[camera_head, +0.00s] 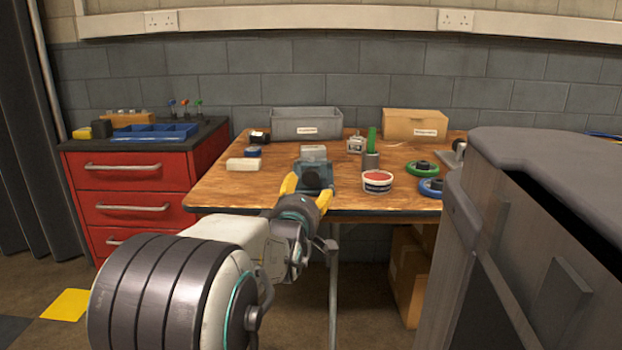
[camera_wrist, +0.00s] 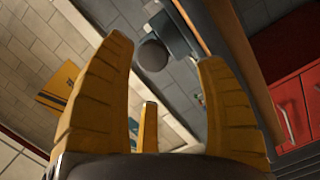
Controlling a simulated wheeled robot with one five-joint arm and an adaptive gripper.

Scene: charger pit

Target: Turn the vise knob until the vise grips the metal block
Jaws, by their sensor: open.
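The blue-grey vise (camera_head: 322,170) stands at the front edge of the wooden table. A pale metal block (camera_head: 313,152) shows at its top; whether the jaws touch it is unclear. The dark round knob (camera_head: 311,179) faces me at the front of the vise. My gripper (camera_head: 308,187) is open, its yellow fingers in front of the knob and partly covering the vise. In the wrist view, the knob (camera_wrist: 152,55) appears between and beyond the spread fingertips of my gripper (camera_wrist: 166,52), with the vise (camera_wrist: 176,34) behind it. I see no finger closed on the knob.
A white tub with a red top (camera_head: 377,181) and a green-handled valve wheel (camera_head: 421,168) stand right of the vise. A white block (camera_head: 243,164) lies left. A grey bin (camera_head: 306,123) and cardboard box (camera_head: 414,124) stand behind. A large grey cabinet (camera_head: 560,200) fills the right foreground.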

